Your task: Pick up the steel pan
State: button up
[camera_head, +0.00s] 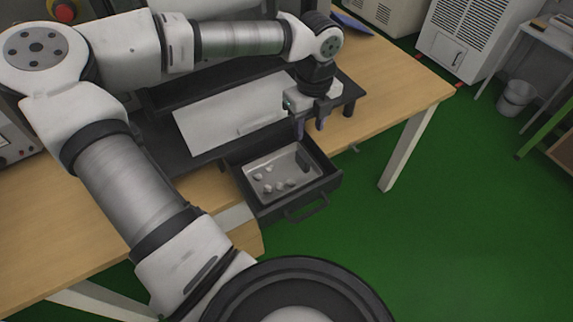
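The steel pan (283,167) is a shallow rectangular metal tray. It lies inside an open dark drawer (334,179) below the bench top, with several small pale pieces in its left part and a dark block at its right end. My gripper (310,132) points down above the back right part of the drawer, beyond the pan's far edge in the picture. Its two dark fingers are apart with nothing visible between them. The height of the fingertips over the pan is hard to judge.
The drawer handle (307,207) sticks out at the front. A black raised stand (349,89) with a white sheet (215,112) is on the wooden bench (405,80) behind the drawer. A bin (516,98) stands far right.

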jog(key=p, duration=0.1)
send_over(307, 157)
notch_tip(307, 157, down, 7)
jog(key=shift+s+d+r, duration=0.1)
jog(key=shift+s+r, duration=0.05)
jog(key=shift+w+f+p, duration=0.15)
jog(key=shift+f+p, duration=0.55)
jog(key=shift+f, duration=0.7)
jog(key=shift+w+f+p, duration=0.1)
jog(key=shift+f+p, duration=0.6)
jog(key=shift+f, duration=0.65)
jog(key=c, duration=0.9)
jog(key=shift+o, duration=0.2)
jog(key=shift+r, duration=0.1)
